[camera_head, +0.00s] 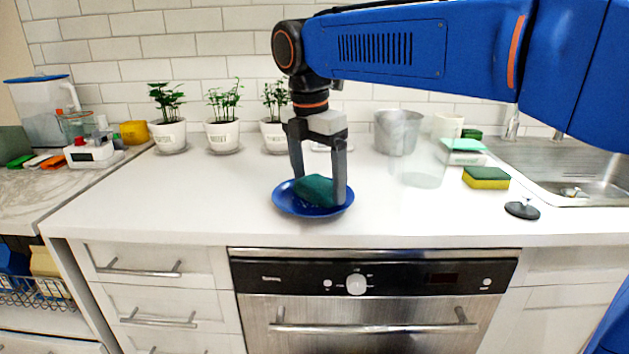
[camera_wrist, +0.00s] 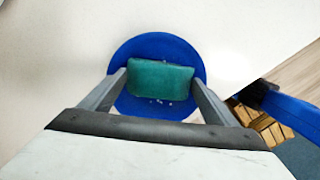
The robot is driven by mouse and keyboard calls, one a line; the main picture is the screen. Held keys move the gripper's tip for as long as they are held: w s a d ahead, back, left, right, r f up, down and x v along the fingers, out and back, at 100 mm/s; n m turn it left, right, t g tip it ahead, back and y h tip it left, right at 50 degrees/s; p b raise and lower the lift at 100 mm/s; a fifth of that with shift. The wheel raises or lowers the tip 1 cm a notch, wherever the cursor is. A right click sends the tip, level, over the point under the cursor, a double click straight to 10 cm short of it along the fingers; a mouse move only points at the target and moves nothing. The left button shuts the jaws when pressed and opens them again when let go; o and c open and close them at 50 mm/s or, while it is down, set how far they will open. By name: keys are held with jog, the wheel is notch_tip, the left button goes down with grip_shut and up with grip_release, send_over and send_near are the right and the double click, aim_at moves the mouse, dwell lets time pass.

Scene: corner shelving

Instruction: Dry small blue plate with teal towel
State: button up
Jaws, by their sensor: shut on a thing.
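The small blue plate (camera_head: 284,203) lies on the white counter above the dishwasher. The teal towel (camera_head: 315,188) is a folded block over the plate, between the fingers of my gripper (camera_head: 320,196). In the wrist view my gripper (camera_wrist: 160,86) has a finger at each end of the towel (camera_wrist: 160,76), and it is shut on it. The plate (camera_wrist: 150,45) shows around the towel in the wrist view. A few small pale droplets (camera_wrist: 160,101) show on the plate at the towel's near edge. I cannot tell how firmly the towel touches the plate.
Several potted plants (camera_head: 222,133) stand along the back wall. A clear glass container (camera_head: 424,165), a grey metal pot (camera_head: 397,132) and a green-yellow sponge (camera_head: 486,178) are to the right, before the sink (camera_head: 588,185). The counter left of the plate is clear.

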aim_at(322, 178)
jog(key=shift+w+d+f, duration=0.1)
jog(key=shift+w+d, duration=0.35)
jog(key=shift+r, duration=3.5)
